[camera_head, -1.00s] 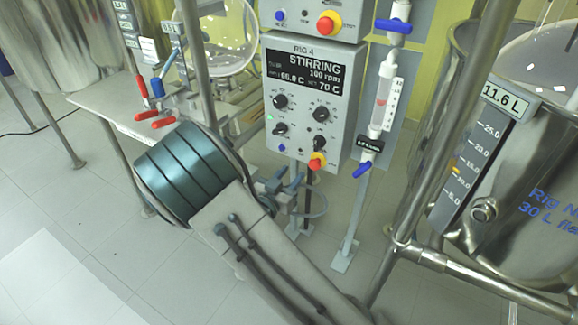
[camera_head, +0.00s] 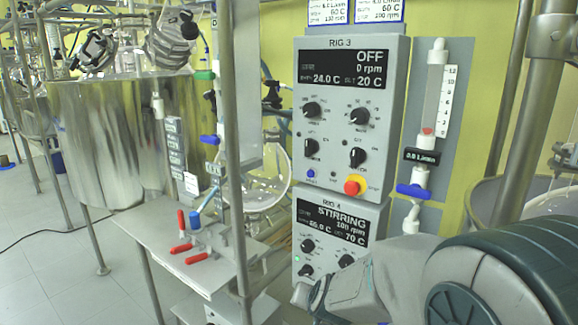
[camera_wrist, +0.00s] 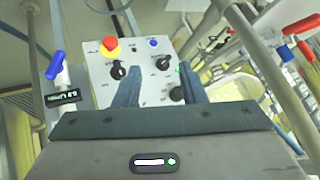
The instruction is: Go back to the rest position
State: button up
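My gripper (camera_wrist: 157,82) is open and empty in the wrist view. Its two blue-grey fingers stand apart, with a grey control panel (camera_wrist: 147,60) behind them. That panel is upside down in this view and has black knobs and a red button. Whether the fingers touch the panel cannot be told. In the head view my arm fills the lower right corner. Its hand covers part of the RIG 4 panel (camera_head: 327,213), which reads STIRRING, 100 rpm and 70 C.
The RIG 3 panel (camera_head: 343,120) above reads OFF. A bench (camera_head: 165,238) with red and blue handles stands left, before a steel vessel (camera_head: 110,140). Open floor (camera_head: 50,265) lies at the lower left.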

jog(key=s+d+r+n+g+p, duration=0.1)
jog(key=s+d+r+p, duration=0.1)
jog(key=s, duration=0.5)
jog(key=s+d+r+n+g+h+p, duration=0.1)
jog(key=s+d+r+g, duration=0.1)
jog(key=s+d+r, duration=0.2)
jog(key=s+d+r+n+g+p, duration=0.1)
jog(key=s+d+r+g+p, duration=0.1)
jog(key=s+r, duration=0.4)
jog(key=s+d, duration=0.1)
jog(key=s, duration=0.2)
jog(key=shift+s+d+r+p, duration=0.25)
jog(key=shift+s+d+p, duration=0.05)
jog(key=shift+d+p, duration=0.05)
